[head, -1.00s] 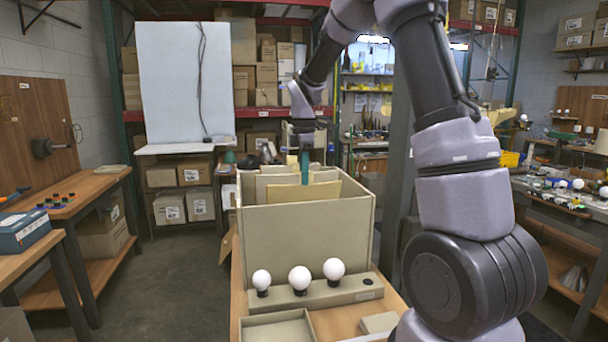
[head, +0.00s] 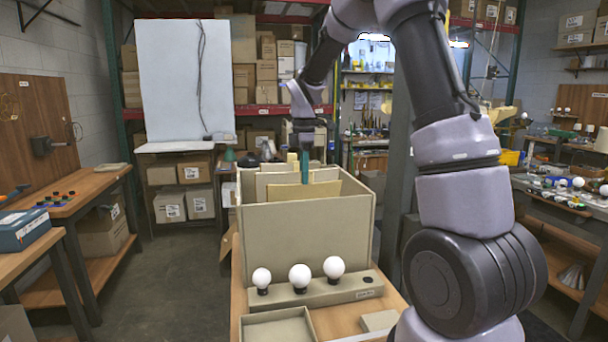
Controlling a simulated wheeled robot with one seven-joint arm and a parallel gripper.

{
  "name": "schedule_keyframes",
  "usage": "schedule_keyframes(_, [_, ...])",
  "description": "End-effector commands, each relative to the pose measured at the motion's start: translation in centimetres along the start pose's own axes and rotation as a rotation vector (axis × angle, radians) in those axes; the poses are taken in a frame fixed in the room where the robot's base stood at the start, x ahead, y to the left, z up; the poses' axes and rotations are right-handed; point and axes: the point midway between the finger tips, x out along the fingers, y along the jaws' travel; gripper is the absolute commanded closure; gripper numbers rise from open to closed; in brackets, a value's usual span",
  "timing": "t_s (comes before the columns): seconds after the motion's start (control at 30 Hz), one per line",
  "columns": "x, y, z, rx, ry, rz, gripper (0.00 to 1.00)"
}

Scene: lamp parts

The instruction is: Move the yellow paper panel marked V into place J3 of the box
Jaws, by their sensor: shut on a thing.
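The box (head: 308,240) is a large beige container on the table, with several upright panels showing above its front wall. The yellow paper panel (head: 285,191) stands upright inside it, its lower part hidden behind the front wall. My gripper (head: 304,178) is over the box, pointing down, its teal fingers shut on the panel's top edge. The mark V and the place label J3 cannot be read from here. Paler panels (head: 278,178) stand behind the yellow one.
Three white bulbs (head: 300,277) stand in a beige holder (head: 335,292) in front of the box. An empty shallow tray (head: 278,329) and a small beige block (head: 380,321) lie nearer. Side benches (head: 60,195) stand at left and right.

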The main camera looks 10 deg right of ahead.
Motion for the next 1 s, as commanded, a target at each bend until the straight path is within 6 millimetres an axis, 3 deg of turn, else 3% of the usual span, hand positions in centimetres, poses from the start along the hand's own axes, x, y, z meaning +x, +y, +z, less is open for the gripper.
schedule_keyframes(0.03, [-0.4,0.2,0.0,0.000,0.001,0.009,1.00])
schedule_keyframes(0.1, [-0.4,0.2,0.0,0.000,0.001,0.009,0.64])
schedule_keyframes(0.13, [-0.4,0.2,0.0,0.000,0.001,0.009,0.52])
schedule_keyframes(0.17, [-0.4,0.2,0.0,0.000,0.001,0.008,0.48])
schedule_keyframes(0.57, [-1.0,0.1,0.0,0.000,0.001,0.007,0.48])
schedule_keyframes(1.0, [-9.1,0.1,0.0,0.001,0.001,0.009,0.48])
